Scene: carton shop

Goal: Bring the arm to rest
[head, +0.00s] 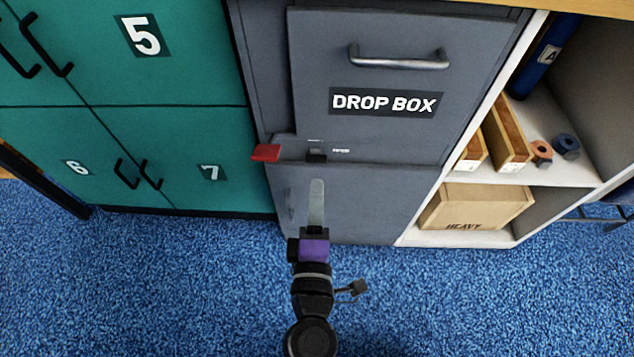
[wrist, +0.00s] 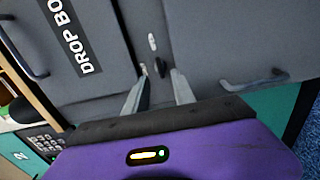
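My gripper (head: 317,186) is stretched out in front of the grey drop box (head: 385,205), below a small black latch or knob (head: 317,157). In the wrist view, my gripper (wrist: 160,80) has its two silver fingers apart with nothing held between them. The small dark knob (wrist: 162,70) shows just beyond the gap between the fingertips. I cannot tell whether the fingertips touch the drop box front. My arm comes up from the bottom middle of the head view.
The upper drop box panel has a metal handle (head: 398,60); a red tab (head: 265,152) sticks out at its left. Teal lockers (head: 170,75) with black handles stand at left. A white shelf (head: 560,170) at right holds wooden boxes. Blue carpet (head: 170,290) in front is clear.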

